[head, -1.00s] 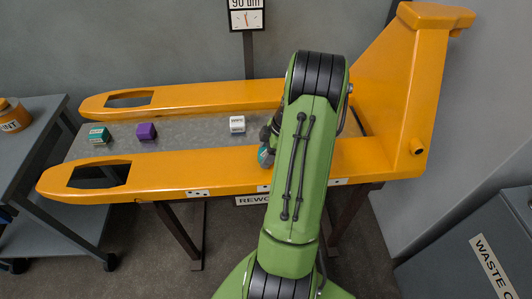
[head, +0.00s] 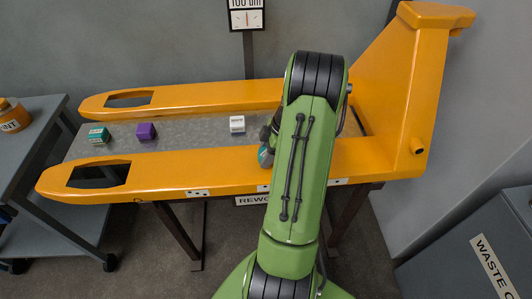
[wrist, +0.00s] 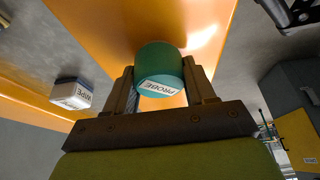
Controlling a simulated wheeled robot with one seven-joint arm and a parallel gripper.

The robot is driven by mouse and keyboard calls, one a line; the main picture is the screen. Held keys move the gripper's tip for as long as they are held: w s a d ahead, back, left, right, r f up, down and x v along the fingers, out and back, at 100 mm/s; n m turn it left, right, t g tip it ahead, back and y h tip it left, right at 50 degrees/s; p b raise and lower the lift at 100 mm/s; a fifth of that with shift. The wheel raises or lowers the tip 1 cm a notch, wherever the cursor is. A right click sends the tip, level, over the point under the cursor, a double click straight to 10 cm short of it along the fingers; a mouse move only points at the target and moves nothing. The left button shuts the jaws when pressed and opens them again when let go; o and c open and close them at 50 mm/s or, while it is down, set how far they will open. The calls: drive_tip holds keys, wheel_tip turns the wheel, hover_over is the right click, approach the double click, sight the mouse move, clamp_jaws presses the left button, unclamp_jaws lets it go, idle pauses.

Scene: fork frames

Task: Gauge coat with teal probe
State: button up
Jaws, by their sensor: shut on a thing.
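The teal probe (wrist: 158,60), a round cylinder labelled PROBE, is between the two fingers of my gripper (wrist: 160,86), which is shut on it. In the head view a bit of the teal probe (head: 265,155) shows beside my green arm, at the near arm of the orange coated fork frame (head: 225,172). The orange surface (wrist: 125,25) lies right behind the probe in the wrist view. The probe's far end is hidden, so I cannot tell for sure that it touches. The gauge display (head: 246,15) reads about 100 um, its top cut off, with its needle upright.
A cart (head: 35,150) with an orange tin (head: 12,116) is at left. A waste bin (head: 475,245) is at right.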

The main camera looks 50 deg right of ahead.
drive_tip(key=shift+r+p, duration=2.45)
drive_tip(key=shift+r, duration=1.1)
drive_tip(key=shift+f, duration=0.1)
